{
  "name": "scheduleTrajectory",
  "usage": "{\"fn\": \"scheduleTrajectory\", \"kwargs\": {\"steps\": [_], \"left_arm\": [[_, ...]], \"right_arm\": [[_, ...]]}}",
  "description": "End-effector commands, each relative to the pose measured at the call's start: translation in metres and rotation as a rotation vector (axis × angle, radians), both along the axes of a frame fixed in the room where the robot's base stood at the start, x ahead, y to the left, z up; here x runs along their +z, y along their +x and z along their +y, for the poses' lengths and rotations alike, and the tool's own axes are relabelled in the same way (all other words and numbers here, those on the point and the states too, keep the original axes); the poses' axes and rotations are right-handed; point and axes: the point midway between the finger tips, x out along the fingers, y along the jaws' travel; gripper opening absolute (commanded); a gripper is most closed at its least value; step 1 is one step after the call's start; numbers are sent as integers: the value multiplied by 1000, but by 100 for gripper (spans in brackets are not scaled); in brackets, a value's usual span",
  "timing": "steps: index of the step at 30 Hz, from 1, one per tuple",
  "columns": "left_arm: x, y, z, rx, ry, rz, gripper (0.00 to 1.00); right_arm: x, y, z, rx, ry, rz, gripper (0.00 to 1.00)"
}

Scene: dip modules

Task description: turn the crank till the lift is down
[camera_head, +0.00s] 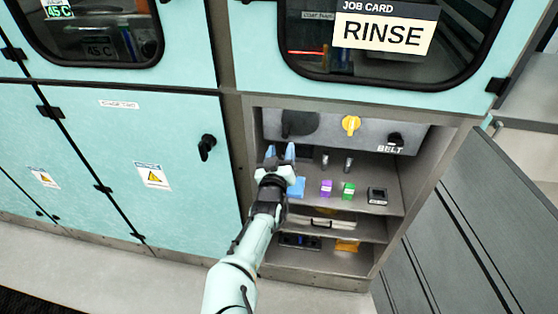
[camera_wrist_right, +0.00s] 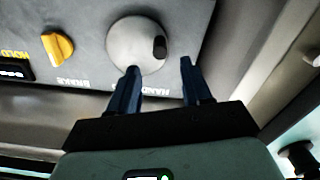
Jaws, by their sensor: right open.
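The crank is a round grey disc (camera_wrist_right: 135,45) with a dark handle knob (camera_wrist_right: 159,47) near its rim, on a grey control panel. In the head view the crank disc (camera_head: 302,123) is at the panel's left end. My right gripper (camera_head: 281,151) is just below it, reaching up into the open bay. In the wrist view my right gripper (camera_wrist_right: 160,68) is open, with one blue finger over the disc's lower edge and the other to the right of it. The handle knob shows between and beyond the fingertips, apparently not gripped. The lift cannot be made out clearly. My left gripper is not in view.
A yellow brake knob (camera_head: 351,124) and a black switch (camera_head: 395,140) marked BELT share the panel. Below, a shelf (camera_head: 375,207) holds a purple block (camera_head: 326,188), a green block (camera_head: 348,191) and a dark box (camera_head: 377,196). The bay's side walls are close.

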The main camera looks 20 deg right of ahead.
Motion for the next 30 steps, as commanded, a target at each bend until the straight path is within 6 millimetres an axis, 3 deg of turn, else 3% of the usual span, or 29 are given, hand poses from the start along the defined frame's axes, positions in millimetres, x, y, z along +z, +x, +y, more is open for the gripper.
{"fn": "scheduleTrajectory", "kwargs": {"steps": [3,9,26,30], "left_arm": [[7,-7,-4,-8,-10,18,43],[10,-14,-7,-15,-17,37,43],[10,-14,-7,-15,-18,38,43],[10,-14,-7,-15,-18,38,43]], "right_arm": [[2,-20,13,2,-1,0,48],[1,-36,22,0,0,-1,48],[-1,-38,23,-1,0,2,48],[-30,-40,9,-19,7,61,48]]}}
